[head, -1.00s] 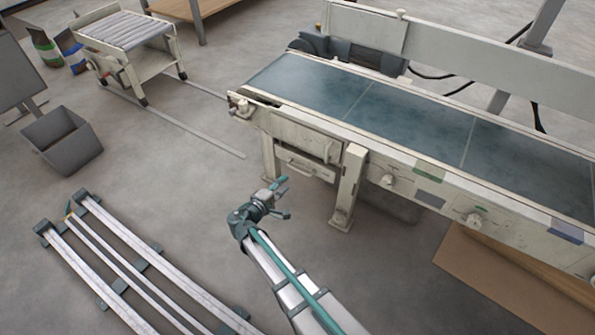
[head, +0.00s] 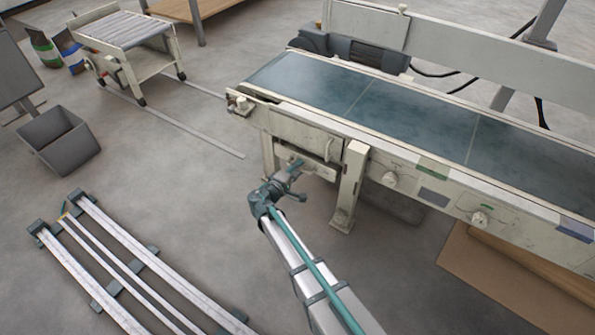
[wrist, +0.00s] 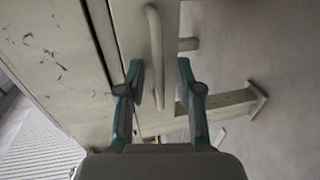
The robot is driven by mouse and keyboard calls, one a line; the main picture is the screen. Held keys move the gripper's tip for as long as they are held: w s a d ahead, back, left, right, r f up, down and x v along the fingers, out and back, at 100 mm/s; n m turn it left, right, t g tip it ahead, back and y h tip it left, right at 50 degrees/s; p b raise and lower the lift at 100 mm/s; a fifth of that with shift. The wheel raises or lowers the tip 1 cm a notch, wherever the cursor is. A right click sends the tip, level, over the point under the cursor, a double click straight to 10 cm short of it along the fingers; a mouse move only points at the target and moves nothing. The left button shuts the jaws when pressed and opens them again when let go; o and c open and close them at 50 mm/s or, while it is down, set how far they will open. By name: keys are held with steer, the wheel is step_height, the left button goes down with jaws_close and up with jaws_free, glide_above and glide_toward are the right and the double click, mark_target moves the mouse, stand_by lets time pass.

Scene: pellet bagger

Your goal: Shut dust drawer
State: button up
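The dust drawer (wrist: 129,30) is a pale front below the conveyor's side panel, with a bar handle (wrist: 154,45). A dark gap runs between drawer and panel in the wrist view; how far out the drawer stands I cannot tell. In the head view my gripper (head: 299,181) is just in front of the drawer and hides part of it. In the wrist view my gripper (wrist: 160,67) is open, its two teal fingers apart. The lower part of the handle appears between the fingers; contact cannot be told.
A conveyor leg (head: 350,187) stands just right of my gripper. The conveyor belt (head: 400,115) lies above. A grey bin (head: 60,145) and a roller cart (head: 125,45) stand at the left. The floor between them and the conveyor is mostly clear.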

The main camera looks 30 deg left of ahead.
steer(key=shift+w, duration=0.25)
jaws_close()
steer(key=shift+r+x, duration=0.15)
steer(key=shift+x, duration=0.65)
steer(key=shift+r+x, duration=0.2)
steer(key=shift+x, duration=0.6)
steer(key=shift+w+a, duration=0.1)
steer(key=shift+a, duration=0.05)
jaws_free()
steer(key=shift+w, duration=0.1)
